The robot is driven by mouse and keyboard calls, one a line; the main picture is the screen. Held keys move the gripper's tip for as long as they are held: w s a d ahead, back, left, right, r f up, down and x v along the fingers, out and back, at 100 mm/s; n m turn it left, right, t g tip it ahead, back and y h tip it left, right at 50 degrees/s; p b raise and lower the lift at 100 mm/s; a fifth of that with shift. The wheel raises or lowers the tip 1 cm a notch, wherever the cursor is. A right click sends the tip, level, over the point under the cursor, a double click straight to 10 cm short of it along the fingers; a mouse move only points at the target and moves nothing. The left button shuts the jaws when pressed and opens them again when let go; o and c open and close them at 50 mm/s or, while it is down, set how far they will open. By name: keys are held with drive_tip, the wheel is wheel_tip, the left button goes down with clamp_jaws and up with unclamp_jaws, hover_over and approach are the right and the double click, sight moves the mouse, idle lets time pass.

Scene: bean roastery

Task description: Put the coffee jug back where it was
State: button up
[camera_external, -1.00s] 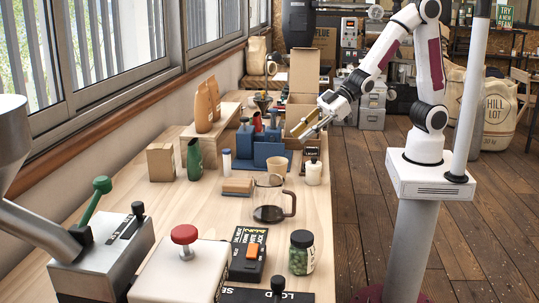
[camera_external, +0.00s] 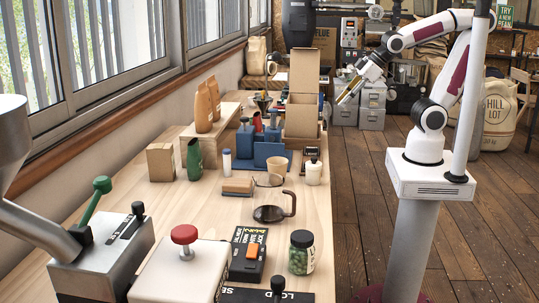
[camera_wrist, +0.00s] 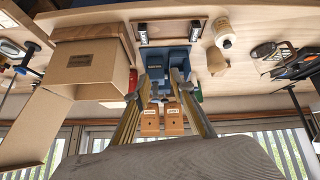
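My gripper (camera_external: 342,101) is raised beyond the table's right edge, well away from the jug, and is empty. In the wrist view its two fingers (camera_wrist: 160,76) are apart with nothing held between them.
A tan cup (camera_external: 277,167), a wood-topped block (camera_external: 238,186) and a white jar (camera_external: 314,173) stand near the jug. An open cardboard box (camera_external: 302,117) stands farther back.

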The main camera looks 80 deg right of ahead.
drive_tip(key=s+d+m+g, duration=0.1)
drive_tip(key=s+d, duration=0.1)
drive_tip(key=s, duration=0.8)
drive_tip(key=shift+s+r+m+g, duration=0.15)
drive_tip(key=shift+s+m+g, duration=0.05)
drive_tip(key=shift+m+g, duration=0.2)
